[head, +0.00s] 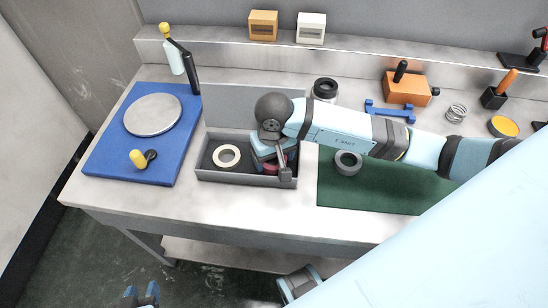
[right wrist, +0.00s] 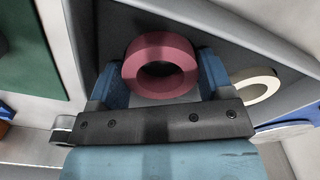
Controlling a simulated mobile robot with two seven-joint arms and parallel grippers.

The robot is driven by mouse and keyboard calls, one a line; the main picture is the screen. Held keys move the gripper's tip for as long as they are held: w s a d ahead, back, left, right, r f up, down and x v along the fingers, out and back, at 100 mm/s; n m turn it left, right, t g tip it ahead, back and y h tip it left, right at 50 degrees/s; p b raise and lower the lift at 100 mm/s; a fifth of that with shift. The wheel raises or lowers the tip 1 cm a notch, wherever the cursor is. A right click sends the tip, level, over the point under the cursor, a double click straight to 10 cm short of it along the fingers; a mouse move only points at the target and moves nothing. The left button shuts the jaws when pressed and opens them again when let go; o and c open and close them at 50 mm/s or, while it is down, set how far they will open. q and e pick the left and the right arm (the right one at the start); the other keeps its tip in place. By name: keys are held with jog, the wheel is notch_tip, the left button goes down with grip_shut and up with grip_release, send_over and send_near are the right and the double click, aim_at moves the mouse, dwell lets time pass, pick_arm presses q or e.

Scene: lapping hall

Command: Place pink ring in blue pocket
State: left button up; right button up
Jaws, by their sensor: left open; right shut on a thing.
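The pink ring (right wrist: 160,48) is between the two blue fingers of my right gripper (right wrist: 160,80), which is shut on it. In the head view my right gripper (head: 271,160) is at the right part of the grey tray (head: 232,180), and the arm hides much of that area. I cannot tell whether the ring touches the tray floor. A cream ring (head: 227,147) lies in the tray's left part and also shows in the wrist view (right wrist: 264,82). I make out no blue pocket. My left gripper (head: 141,294) is open and empty, low in front of the table.
A blue board (head: 105,150) with a grey disc (head: 152,114) and a yellow-knobbed tool lies left of the tray. A green mat (head: 345,195) with a grey ring (head: 348,162) lies to the right. A black cylinder (head: 325,88) and an orange block (head: 404,90) stand behind.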

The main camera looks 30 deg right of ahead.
jog(key=o, duration=1)
jog(key=shift+s+a+f, duration=0.1)
jog(key=shift+s+f, duration=0.1)
jog(key=shift+f, duration=0.3)
jog(key=shift+s+f, duration=0.2)
jog(key=shift+f, duration=0.3)
jog(key=shift+a, duration=0.2)
jog(key=shift+d, duration=0.1)
jog(key=shift+w+d+r+p, duration=0.1)
jog(key=shift+r+p, duration=0.5)
jog(key=shift+p, duration=0.2)
jog(key=r, duration=1.2)
jog(key=shift+w+d+r, duration=0.1)
jog(key=shift+w+r, duration=0.1)
jog(key=shift+w, duration=0.1)
